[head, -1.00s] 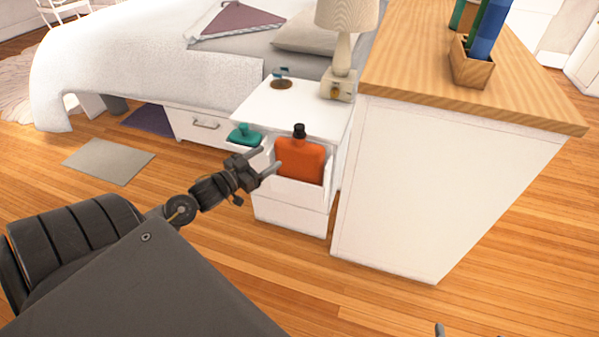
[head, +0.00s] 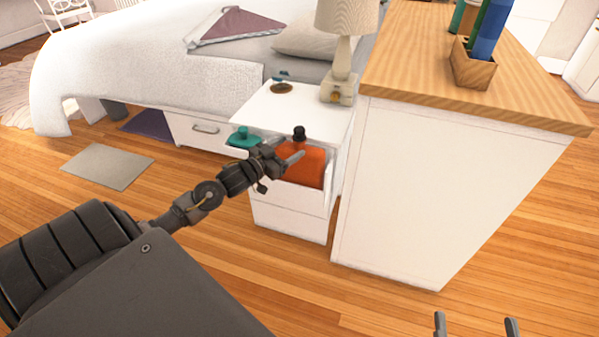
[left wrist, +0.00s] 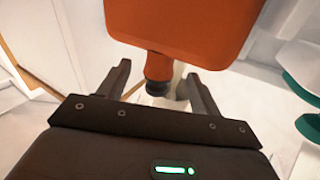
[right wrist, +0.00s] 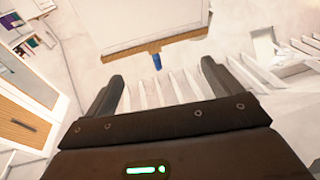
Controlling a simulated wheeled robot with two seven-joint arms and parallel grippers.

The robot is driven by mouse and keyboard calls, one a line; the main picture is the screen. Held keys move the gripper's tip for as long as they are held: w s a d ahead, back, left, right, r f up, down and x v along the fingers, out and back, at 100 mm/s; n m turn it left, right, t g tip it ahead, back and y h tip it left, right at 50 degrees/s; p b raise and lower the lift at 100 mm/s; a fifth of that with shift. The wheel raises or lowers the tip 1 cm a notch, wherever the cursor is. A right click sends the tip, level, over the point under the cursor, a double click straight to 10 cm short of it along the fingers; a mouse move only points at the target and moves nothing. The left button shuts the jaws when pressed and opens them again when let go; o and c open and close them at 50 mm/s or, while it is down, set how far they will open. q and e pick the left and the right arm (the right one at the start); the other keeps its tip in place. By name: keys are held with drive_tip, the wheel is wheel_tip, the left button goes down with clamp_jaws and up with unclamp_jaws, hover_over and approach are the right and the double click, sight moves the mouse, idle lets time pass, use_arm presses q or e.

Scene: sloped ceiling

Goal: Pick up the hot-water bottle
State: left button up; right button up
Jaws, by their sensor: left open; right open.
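The orange hot-water bottle (head: 308,167) with a black cap stands upright in the open top drawer of the white nightstand (head: 290,217). My left gripper (head: 294,154) is open at the front of the bottle and overlaps part of it in the head view. In the left wrist view the bottle (left wrist: 185,28) appears upside down, with its dark cap (left wrist: 158,86) between the lines of the open fingers (left wrist: 158,82). I cannot tell whether the fingers touch it. My right gripper (head: 477,326) is open and empty at the bottom edge; its fingers also show in the right wrist view (right wrist: 162,80).
A lamp (head: 341,60) stands on the nightstand top. A tall white cabinet with a wooden top (head: 415,60) stands close on the right. The bed (head: 150,70) is behind; open wooden floor lies in front.

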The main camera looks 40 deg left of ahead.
use_arm(q)
drive_tip(key=shift+w+d, duration=0.2)
drive_tip(key=shift+w, duration=1)
drive_tip(key=c, duration=0.8)
drive_tip(key=shift+r, duration=0.15)
drive_tip(key=shift+c, duration=0.8)
use_arm(e)
drive_tip(key=shift+s+a+r+t+y, duration=0.15)
drive_tip(key=shift+r+t+y, duration=0.15)
drive_tip(key=shift+r, duration=0.2)
drive_tip(key=shift+s+a+r+t+y, duration=0.15)
drive_tip(key=shift+r+t+y, duration=0.05)
drive_tip(key=shift+r+y, duration=0.25)
use_arm(q)
drive_tip(key=shift+r, duration=0.1)
